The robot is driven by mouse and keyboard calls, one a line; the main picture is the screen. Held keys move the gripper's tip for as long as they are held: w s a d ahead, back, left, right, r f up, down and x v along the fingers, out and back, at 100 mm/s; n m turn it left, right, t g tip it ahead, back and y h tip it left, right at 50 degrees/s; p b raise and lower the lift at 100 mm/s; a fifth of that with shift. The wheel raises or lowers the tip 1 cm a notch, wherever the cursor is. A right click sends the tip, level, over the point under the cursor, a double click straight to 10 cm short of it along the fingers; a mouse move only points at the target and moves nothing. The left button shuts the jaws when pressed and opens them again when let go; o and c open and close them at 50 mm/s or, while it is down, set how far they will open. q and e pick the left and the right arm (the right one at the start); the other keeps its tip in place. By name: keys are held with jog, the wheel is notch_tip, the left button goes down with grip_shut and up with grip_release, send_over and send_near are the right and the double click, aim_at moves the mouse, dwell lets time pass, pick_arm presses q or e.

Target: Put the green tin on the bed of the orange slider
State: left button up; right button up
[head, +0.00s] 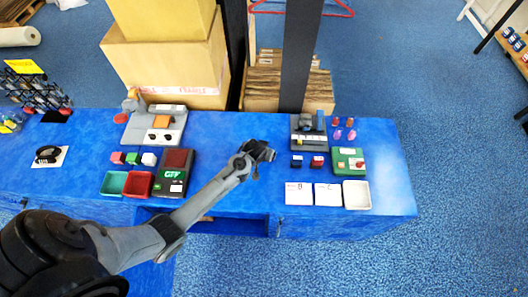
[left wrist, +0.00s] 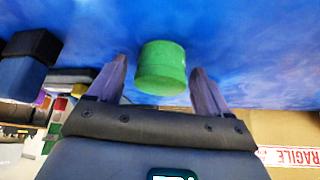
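The green tin (left wrist: 160,68) shows in the left wrist view, a short round cylinder on the blue table between the two fingers of my left gripper (left wrist: 161,82). The fingers are apart, with a gap on each side of the tin. In the head view my left gripper (head: 265,152) is over the middle of the table, and I cannot make out the tin there. A grey device with an orange block (head: 162,121), which may be the orange slider, stands at the back left of the table. My right gripper is not in view.
A dark device (head: 308,124) and small blue (head: 297,161) and red blocks lie right of the gripper. White cards (head: 299,194) and a white tray (head: 356,195) are at the front right. Green and red trays (head: 138,185) sit left. Cartons (head: 170,65) stand behind the table.

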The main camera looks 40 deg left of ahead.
pick_arm(q)
jog(key=shift+r, duration=0.1)
jog(key=shift+r, duration=0.2)
jog(key=v, duration=1.1)
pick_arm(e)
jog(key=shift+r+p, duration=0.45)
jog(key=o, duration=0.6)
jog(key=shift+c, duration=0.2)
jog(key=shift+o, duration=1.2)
pick_arm(q)
jog(key=s+d+r+m, duration=0.2)
jog(key=s+d, duration=0.1)
jog(key=s, duration=0.4)
jog(key=s+d+r+m+g+h, duration=0.1)
jog(key=s+d+r+m, duration=0.1)
jog(key=s, duration=0.5)
jog(key=s+d+r+m+g+h, duration=0.1)
jog(key=s+d+r+m, duration=0.1)
jog(key=s+d, duration=0.3)
jog(key=s, duration=0.3)
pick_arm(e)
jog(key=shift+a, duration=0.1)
